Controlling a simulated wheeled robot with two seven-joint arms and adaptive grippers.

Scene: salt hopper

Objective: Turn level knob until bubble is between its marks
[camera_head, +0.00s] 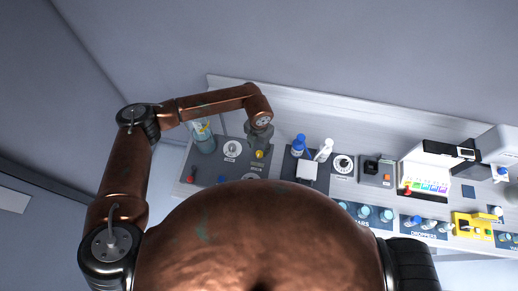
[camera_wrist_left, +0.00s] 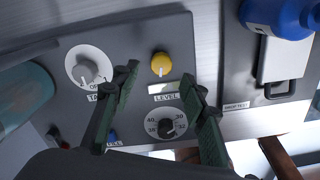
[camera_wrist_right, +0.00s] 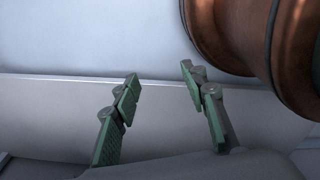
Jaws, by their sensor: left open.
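The yellow level knob (camera_wrist_left: 161,63) sits on a dark grey panel (camera_wrist_left: 200,55) in the left wrist view, above a small pale level window (camera_wrist_left: 163,88) and the LEVEL label. The bubble and its marks are too small to make out. The knob also shows in the head view (camera_head: 260,154). My left gripper (camera_wrist_left: 160,82) is open, its green-padded fingers on either side of the level window, just short of the knob in the picture. I cannot tell its height above the panel. My right gripper (camera_wrist_right: 158,72) is open and empty, away from the panel.
A white-faced dial (camera_wrist_left: 85,70) is left of the knob, and a numbered dial (camera_wrist_left: 167,128) lies below the window. A blue bottle (camera_wrist_left: 280,15) and a white block (camera_wrist_left: 283,62) stand at right. A clear container (camera_head: 203,138) stands at the panel's left.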

